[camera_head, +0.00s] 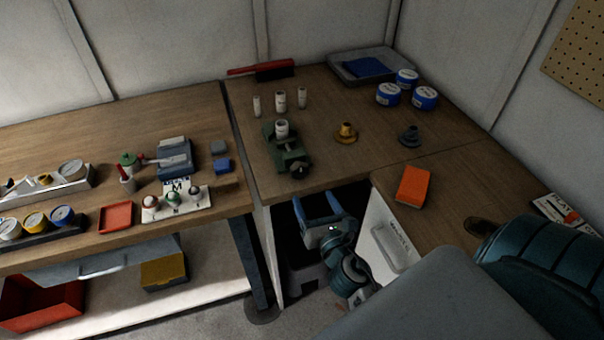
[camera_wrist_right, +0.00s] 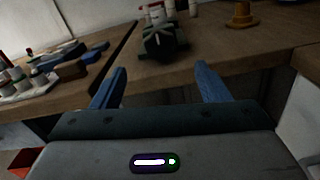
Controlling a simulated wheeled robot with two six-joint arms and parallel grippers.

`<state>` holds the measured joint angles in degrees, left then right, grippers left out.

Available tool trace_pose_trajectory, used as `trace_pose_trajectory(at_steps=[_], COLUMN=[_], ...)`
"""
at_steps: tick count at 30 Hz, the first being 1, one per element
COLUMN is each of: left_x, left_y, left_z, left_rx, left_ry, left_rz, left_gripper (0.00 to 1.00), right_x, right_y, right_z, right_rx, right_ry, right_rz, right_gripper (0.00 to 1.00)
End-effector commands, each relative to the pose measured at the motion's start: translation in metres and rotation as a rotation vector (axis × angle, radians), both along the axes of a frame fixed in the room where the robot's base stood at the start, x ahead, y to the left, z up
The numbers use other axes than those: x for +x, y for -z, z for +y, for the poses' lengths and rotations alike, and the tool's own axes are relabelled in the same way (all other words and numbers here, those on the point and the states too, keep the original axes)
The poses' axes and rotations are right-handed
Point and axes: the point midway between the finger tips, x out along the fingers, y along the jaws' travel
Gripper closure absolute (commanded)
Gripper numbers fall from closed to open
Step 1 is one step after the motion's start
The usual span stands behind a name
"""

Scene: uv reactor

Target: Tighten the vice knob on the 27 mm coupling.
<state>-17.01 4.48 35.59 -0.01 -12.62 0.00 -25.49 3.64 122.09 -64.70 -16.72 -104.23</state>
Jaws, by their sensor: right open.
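A green vice (camera_head: 290,158) stands near the front edge of the back table, with a dark knob (camera_head: 297,177) on its front side. A white coupling (camera_head: 281,130) stands upright in it; its size cannot be read. My right gripper (camera_head: 319,207) is open and empty, in front of the table edge and apart from the vice. Its two blue fingers (camera_wrist_right: 160,78) point toward the table in the wrist view. My left gripper is not in view.
Several white fittings (camera_head: 280,102) stand behind the vice. A yellow flanged part (camera_head: 346,133) and a dark flanged part (camera_head: 409,136) stand to its right. Blue-and-white tins (camera_head: 388,95) are farther back. An orange block (camera_head: 413,186) lies on the right-hand table.

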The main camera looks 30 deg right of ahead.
Motion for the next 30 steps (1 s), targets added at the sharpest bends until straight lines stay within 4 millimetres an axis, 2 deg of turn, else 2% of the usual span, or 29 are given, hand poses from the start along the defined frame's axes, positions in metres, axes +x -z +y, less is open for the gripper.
trace_pose_trajectory(at_steps=[2,5,9,15,20,28,29,30], left_x=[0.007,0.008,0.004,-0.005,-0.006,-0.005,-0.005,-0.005], left_y=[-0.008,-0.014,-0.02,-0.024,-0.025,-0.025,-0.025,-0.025], left_z=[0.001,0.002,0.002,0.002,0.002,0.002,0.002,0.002], left_rx=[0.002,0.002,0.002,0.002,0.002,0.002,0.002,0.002], left_ry=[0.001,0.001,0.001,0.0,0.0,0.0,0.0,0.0], left_rz=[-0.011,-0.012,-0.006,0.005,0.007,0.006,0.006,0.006], left_gripper=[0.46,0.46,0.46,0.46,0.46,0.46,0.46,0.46], right_x=[0.013,0.031,0.057,0.084,0.094,0.095,0.095,0.095], right_y=[-0.003,-0.004,-0.003,-0.001,0.0,0.001,0.001,0.001], right_z=[-0.003,-0.007,-0.014,-0.02,-0.023,-0.023,-0.023,-0.023], right_rx=[0.001,0.001,0.004,0.005,0.005,0.005,0.005,0.005], right_ry=[-0.001,-0.001,-0.001,0.0,0.0,0.0,0.0,0.0], right_rz=[-0.001,-0.003,-0.002,0.0,0.001,0.001,0.001,0.001], right_gripper=[0.31,0.31,0.31,0.31,0.31,0.31,0.33,0.41])
